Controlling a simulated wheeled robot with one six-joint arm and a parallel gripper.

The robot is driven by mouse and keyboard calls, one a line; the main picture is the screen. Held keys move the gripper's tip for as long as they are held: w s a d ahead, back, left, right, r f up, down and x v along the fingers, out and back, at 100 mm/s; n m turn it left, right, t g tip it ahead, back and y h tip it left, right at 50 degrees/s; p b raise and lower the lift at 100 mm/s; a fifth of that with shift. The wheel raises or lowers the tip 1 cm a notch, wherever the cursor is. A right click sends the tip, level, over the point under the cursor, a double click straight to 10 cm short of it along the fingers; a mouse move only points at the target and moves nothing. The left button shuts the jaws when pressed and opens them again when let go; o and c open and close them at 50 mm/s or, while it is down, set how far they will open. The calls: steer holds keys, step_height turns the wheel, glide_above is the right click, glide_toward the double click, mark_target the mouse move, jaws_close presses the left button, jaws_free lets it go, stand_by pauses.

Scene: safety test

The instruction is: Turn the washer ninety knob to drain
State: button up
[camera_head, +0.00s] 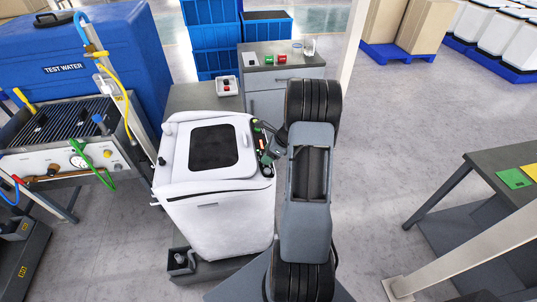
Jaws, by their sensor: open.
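The washer (181,139) is a white top-loading machine with a dark window in its lid, left of the middle of the head camera view. A narrow dark control panel (257,124) runs along the right side of its top, with small coloured marks. A small round shape (267,171) sits at the panel's near end; I cannot tell whether it is the ninety knob or where it points. My gripper (267,155) is open over the panel, partly hidden by my arm. I cannot tell whether it touches a knob.
A blue test water tank (120,60) and a bench with hoses (60,160) stand to the left. A grey cabinet (285,75) with small coloured items stands behind. A dark table (500,160) is at the right. The floor between my arm and that table is clear.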

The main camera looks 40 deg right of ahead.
steer(key=b+v, duration=0.1)
steer(key=v, duration=1.2)
steer(key=shift+s+r, duration=0.2)
steer(key=shift+r, duration=0.15)
steer(key=shift+d, duration=0.1)
